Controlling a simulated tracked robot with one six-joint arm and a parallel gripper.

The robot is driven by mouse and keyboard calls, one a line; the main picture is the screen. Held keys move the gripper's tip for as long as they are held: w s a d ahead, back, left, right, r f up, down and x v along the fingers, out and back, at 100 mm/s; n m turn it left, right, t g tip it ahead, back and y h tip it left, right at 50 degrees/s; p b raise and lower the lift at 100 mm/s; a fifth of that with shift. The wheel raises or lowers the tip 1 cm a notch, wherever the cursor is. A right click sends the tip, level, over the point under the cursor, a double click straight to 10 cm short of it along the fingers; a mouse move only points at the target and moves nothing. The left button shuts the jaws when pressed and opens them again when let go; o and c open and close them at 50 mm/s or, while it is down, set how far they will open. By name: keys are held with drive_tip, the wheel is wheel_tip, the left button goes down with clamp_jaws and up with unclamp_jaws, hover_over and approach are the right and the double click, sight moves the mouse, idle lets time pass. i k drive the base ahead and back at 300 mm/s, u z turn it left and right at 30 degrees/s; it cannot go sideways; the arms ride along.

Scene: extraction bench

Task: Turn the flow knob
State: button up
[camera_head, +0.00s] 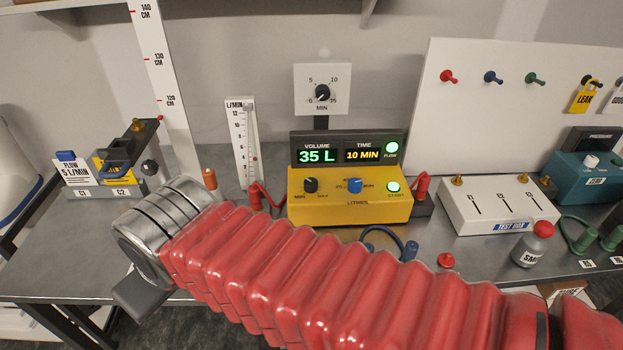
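A yellow control box (345,209) stands on the bench. On its front are a black knob (311,185) between the marks MIN and MAX and a blue knob (355,185) above the word LITRES. No label reading "flow knob" is legible, so I cannot tell for sure which is meant; the black one has the MIN–MAX scale. My gripper (143,292) is at the left, at the end of my red arm, over the bench's front edge and well apart from the box. Only one dark grey part of it shows below the metal wrist, so its opening is hidden.
A white test box (498,205) and grey bottle (535,245) stand right. Bare bench (70,250) lies left.

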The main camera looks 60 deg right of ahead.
sight(310, 184)
drive_tip(key=k, duration=1.3)
drive_tip(key=z, duration=0.2)
drive_tip(key=i, duration=0.95)
drive_tip(key=z, duration=0.05)
